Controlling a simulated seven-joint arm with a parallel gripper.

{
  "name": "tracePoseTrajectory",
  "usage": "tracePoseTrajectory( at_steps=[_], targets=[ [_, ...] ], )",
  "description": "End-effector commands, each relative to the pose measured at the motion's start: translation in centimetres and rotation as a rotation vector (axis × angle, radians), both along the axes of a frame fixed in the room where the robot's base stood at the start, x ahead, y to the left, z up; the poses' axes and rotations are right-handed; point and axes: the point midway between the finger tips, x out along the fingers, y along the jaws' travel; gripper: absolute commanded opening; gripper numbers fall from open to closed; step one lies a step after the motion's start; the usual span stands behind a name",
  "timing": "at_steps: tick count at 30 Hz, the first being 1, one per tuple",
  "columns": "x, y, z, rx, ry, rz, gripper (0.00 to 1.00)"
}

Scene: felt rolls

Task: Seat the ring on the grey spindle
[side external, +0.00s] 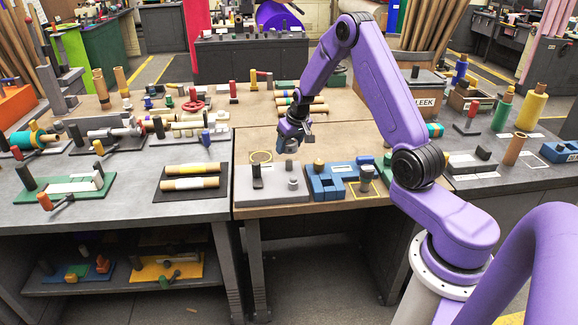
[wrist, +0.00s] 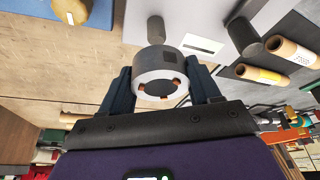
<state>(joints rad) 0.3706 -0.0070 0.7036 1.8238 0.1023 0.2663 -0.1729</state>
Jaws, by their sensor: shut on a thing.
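The ring (wrist: 160,75) is a short, thick grey and white ring with small copper-coloured parts inside its opening. My gripper (wrist: 163,88) is shut on it, with a dark finger on each side. The grey spindle (wrist: 156,28) is a short upright post on a light grey plate (wrist: 190,15). In the wrist view the ring appears just below the spindle, apart from it. In the side view my gripper (side external: 291,145) is above the far edge of the plate (side external: 238,190), and the spindle (side external: 290,167) is below it. The ring is too small to make out there.
A dark post (side external: 257,174) stands on the plate's left side. A blue fixture (side external: 325,186) is close on the right. A dark mat (side external: 162,190) with two yellow rolls lies to the left.

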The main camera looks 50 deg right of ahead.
Motion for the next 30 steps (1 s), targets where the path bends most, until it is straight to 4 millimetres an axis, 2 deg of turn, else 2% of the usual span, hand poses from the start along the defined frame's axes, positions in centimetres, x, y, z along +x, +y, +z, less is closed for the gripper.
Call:
tracePoseTrajectory(
  at_steps=[30],
  targets=[
    [0.0, 0.0, -3.2, 0.0, -0.001, -0.001, 0.07]
  ],
)
